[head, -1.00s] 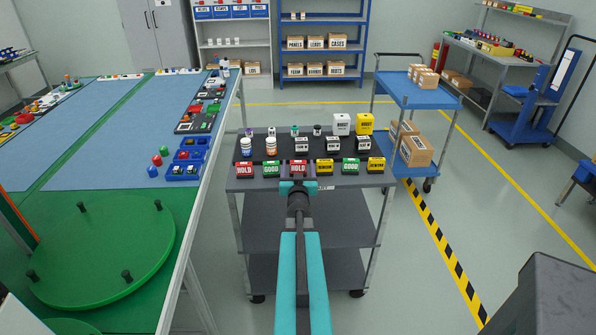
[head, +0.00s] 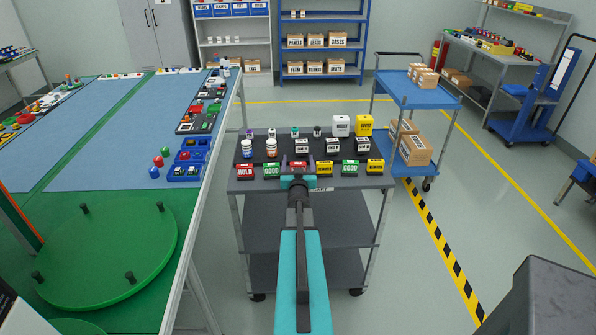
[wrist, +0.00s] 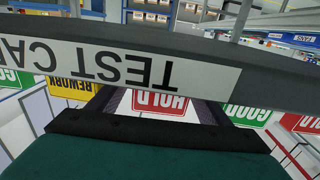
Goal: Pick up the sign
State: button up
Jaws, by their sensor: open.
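A row of small signs stands along the front of the cart top. It has a red HOLD sign (head: 245,170) at the left, green GOOD signs (head: 271,169) (head: 350,168) and yellow REWORK signs (head: 324,168) (head: 375,166). A middle red HOLD sign (wrist: 160,104) shows between my fingers in the wrist view, upside down there. In the head view my gripper (head: 298,172) covers most of that sign. My gripper is open, with a finger on either side of the middle HOLD sign; I cannot tell whether they touch it.
The grey cart (head: 255,184) has its edge label TEST CART (wrist: 120,63) close across the wrist view. Bottles (head: 246,148) and small boxes (head: 302,146) stand behind the signs. A green turntable (head: 105,250) is at left, a blue cart (head: 415,92) at right.

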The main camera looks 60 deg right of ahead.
jog(key=shift+w+d, duration=0.15)
jog(key=shift+d, duration=0.1)
dwell(0.4)
jog(key=c, duration=1.2)
jog(key=shift+r, duration=0.2)
